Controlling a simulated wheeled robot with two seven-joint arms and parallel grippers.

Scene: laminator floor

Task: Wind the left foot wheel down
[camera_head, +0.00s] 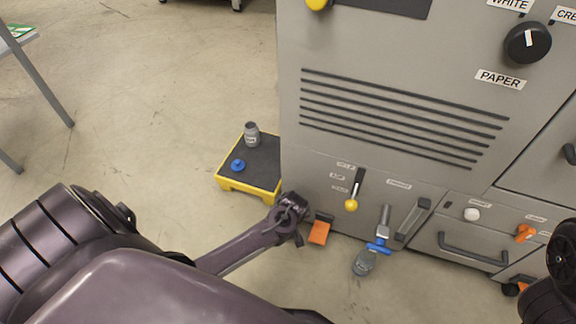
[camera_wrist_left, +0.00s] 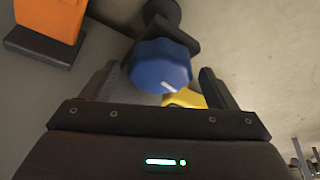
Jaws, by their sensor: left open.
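The left foot wheel (camera_wrist_left: 160,67), a blue faceted knob with a white mark, shows in the left wrist view beside the grey machine, with a dark part (camera_wrist_left: 163,14) behind it. My left gripper (camera_head: 295,207) is at the machine's lower left corner in the head view and hides the wheel there. In the left wrist view its open fingers stand on either side of the wheel, with small visible gaps; I cannot tell whether either touches it. Part of my right arm is at the right edge of the head view; its fingertips do not show.
An orange pedal (camera_head: 319,232) sits just right of my left gripper. A yellow step (camera_head: 225,184) with a grey bottle (camera_head: 251,134) and a blue cap (camera_head: 238,165) stands left of the machine (camera_head: 350,160).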

